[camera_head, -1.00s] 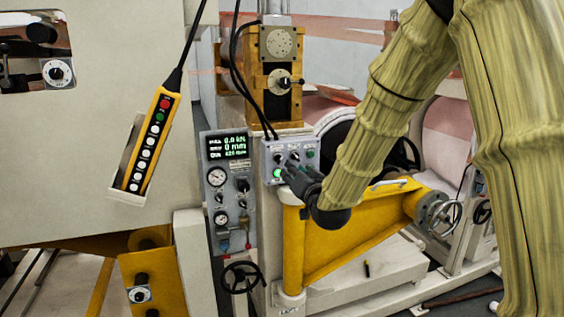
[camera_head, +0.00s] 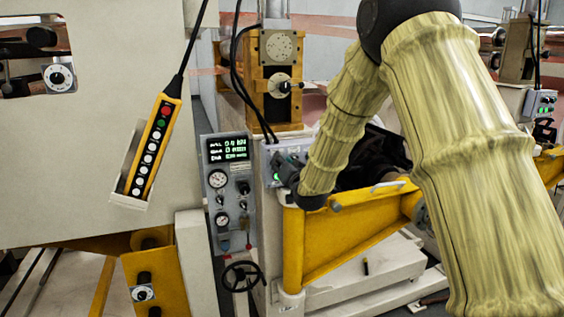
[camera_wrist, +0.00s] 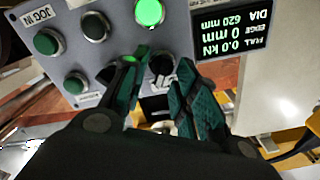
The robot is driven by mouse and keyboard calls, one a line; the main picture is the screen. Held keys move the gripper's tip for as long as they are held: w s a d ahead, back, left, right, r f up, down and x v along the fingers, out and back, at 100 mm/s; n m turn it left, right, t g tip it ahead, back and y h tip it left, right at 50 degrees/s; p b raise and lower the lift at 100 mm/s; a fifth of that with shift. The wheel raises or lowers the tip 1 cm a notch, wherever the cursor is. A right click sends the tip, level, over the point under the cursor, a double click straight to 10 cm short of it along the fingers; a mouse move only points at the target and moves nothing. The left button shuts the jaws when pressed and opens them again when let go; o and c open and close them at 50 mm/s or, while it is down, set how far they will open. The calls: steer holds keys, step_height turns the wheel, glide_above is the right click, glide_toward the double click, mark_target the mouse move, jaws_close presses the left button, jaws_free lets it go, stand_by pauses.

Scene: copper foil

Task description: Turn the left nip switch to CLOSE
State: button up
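The grey control panel (camera_wrist: 203,20) fills the top of the wrist view, turned upside down. A black rotary switch with a white pointer mark (camera_wrist: 161,70) sits at its right end, which is the left end in the head view. My gripper (camera_wrist: 158,76) is open, with one teal-padded finger on each side of this switch. Gaps seem to show between fingers and knob; contact is unclear. The switch's label and position wording cannot be read.
A lit green button (camera_wrist: 149,12) is close to the fingers, with other green buttons (camera_wrist: 48,41) and a black-centred control (camera_wrist: 95,26) alongside. A gauge panel with a display (camera_head: 229,149) stands left of my gripper. A yellow bracket (camera_head: 335,240) lies below my arm.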

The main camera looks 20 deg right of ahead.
steer(key=shift+c, duration=0.3)
jaws_close()
steer(key=shift+w+f+b, duration=0.1)
steer(key=shift+b, duration=0.25)
steer(key=n+b, duration=0.3)
steer(key=n, duration=0.1)
steer(key=n+b, duration=0.3)
steer(key=b, duration=0.1)
steer(key=n+b, duration=0.3)
steer(key=n, duration=0.1)
steer(key=shift+a+n, duration=0.3)
steer(key=shift+a, duration=0.1)
steer(key=shift+n+b, duration=0.3)
